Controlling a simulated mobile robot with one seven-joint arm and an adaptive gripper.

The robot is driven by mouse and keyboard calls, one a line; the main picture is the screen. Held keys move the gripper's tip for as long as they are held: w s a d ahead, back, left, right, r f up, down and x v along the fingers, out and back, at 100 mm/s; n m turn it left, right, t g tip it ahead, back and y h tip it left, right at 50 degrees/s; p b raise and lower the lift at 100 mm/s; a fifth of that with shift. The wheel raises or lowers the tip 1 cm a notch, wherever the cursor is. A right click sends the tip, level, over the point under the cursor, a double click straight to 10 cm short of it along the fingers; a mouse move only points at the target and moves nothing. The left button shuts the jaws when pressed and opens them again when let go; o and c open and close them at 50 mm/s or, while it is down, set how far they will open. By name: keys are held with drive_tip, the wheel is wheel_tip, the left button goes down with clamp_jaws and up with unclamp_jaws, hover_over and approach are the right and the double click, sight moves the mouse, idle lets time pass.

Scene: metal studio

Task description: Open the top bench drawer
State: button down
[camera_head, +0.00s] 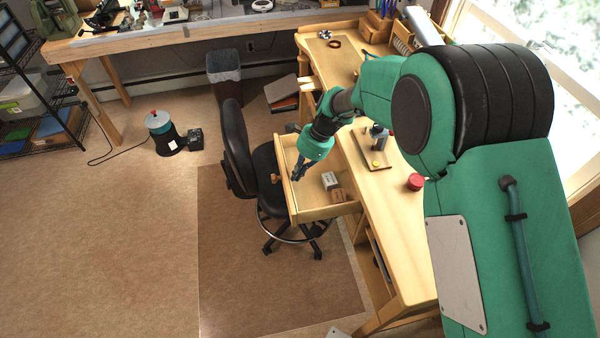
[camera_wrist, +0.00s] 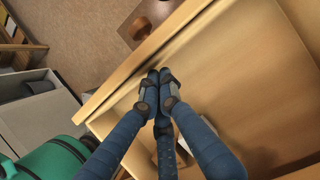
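The top bench drawer (camera_head: 315,211) of the wooden bench (camera_head: 388,213) stands pulled out over the black chair. Its round wooden knob (camera_head: 275,178) is on the outer face of the front panel, at left. The knob also shows in the wrist view (camera_wrist: 138,28), beyond the panel's top edge. My gripper (camera_head: 298,172) is over the drawer, on the inner side of the front panel. In the wrist view its blue fingers (camera_wrist: 159,78) are together with nothing seen between them, close to the panel's inner face. Whether they touch it I cannot tell.
Small boxes (camera_head: 330,181) lie in the drawer. A black chair (camera_head: 236,150) stands at the drawer's left and under it. A red-topped item (camera_head: 416,182) and a small tray (camera_head: 375,160) are on the bench top. Floor at lower left is clear.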

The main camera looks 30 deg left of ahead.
sight(287, 175)
drive_tip(key=s+a+p, duration=0.1)
drive_tip(key=s+a, duration=0.1)
drive_tip(key=shift+s+a+r, duration=0.1)
drive_tip(key=shift+s+a, duration=0.2)
drive_tip(key=shift+w+d, duration=0.1)
drive_tip(key=shift+d, duration=0.05)
drive_tip(key=shift+w+d, duration=0.3)
drive_tip(key=shift+w, duration=0.05)
drive_tip(key=shift+w+d+r+p, duration=0.25)
drive_tip(key=shift+w+d+p, duration=0.5)
drive_tip(key=shift+w+d, duration=0.4)
drive_tip(key=p+v, duration=0.1)
drive_tip(key=v, duration=0.8)
drive_tip(key=shift+p, duration=0.35)
drive_tip(key=shift+r, duration=0.2)
